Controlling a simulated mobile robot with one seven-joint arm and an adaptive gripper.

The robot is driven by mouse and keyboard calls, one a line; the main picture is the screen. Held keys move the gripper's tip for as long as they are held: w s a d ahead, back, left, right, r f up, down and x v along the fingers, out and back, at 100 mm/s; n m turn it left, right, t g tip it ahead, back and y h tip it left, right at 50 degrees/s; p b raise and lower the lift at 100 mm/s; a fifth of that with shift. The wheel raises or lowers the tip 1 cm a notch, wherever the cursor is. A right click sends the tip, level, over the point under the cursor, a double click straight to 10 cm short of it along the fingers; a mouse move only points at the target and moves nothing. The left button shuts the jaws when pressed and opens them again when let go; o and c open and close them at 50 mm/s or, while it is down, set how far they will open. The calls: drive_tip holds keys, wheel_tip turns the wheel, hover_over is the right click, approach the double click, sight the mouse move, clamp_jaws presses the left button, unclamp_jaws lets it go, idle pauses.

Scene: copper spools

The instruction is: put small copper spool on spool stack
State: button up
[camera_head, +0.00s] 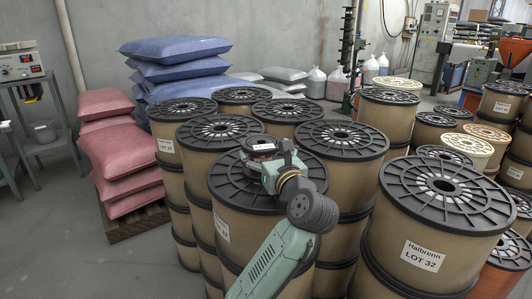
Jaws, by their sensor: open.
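A small dark-rimmed spool with reddish-brown winding and a pale patch on top, which looks like the small copper spool (262,144), is at the far side of a large spool's black top flange (230,185). That large spool tops a stack of tan spools in the middle. My gripper (268,160) is open, right at the near side of the small spool. Its fingers are small and partly hidden by my wrist, so I cannot tell whether they touch the spool or surround it. The spool's underside is hidden.
Many large stacked spools crowd around, including one marked LOT 32 (424,256) at the right. Smaller spools (468,145) stand at the far right. Red sacks (120,148) and blue sacks (176,50) are piled at the left. Bare floor lies at the lower left.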

drive_tip(key=shift+r, duration=0.3)
drive_tip(key=b+v, duration=0.2)
drive_tip(key=v, duration=1)
